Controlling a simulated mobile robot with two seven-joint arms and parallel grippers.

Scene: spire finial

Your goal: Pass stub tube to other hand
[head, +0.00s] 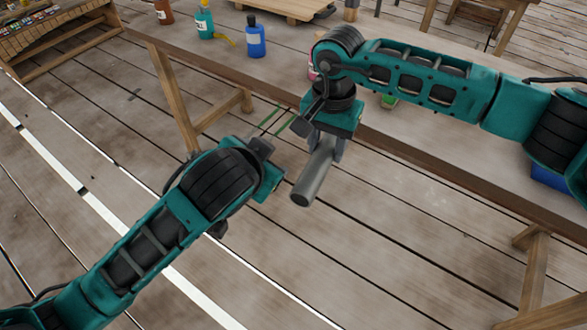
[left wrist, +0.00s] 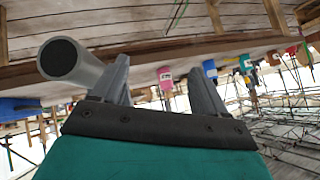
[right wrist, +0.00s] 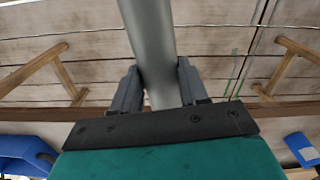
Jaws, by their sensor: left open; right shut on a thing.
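The stub tube (head: 311,181) is a grey hollow cylinder. My right gripper (head: 328,147) is shut on it, and the tube sticks out from the jaws, pointing down in the head view. In the right wrist view the tube (right wrist: 149,40) lies between both fingers (right wrist: 158,88). My left gripper (head: 272,168) is open and empty, just left of the tube. In the left wrist view the tube's open end (left wrist: 62,58) shows left of the left finger, outside the open jaws (left wrist: 162,75). I cannot tell how far apart they are in depth.
A long wooden table (head: 440,160) runs behind, its front edge close to my right gripper. A brown bottle (head: 164,14), a teal bottle (head: 204,24) and a blue bottle (head: 255,41) stand on it. The plank floor (head: 370,250) in front is clear.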

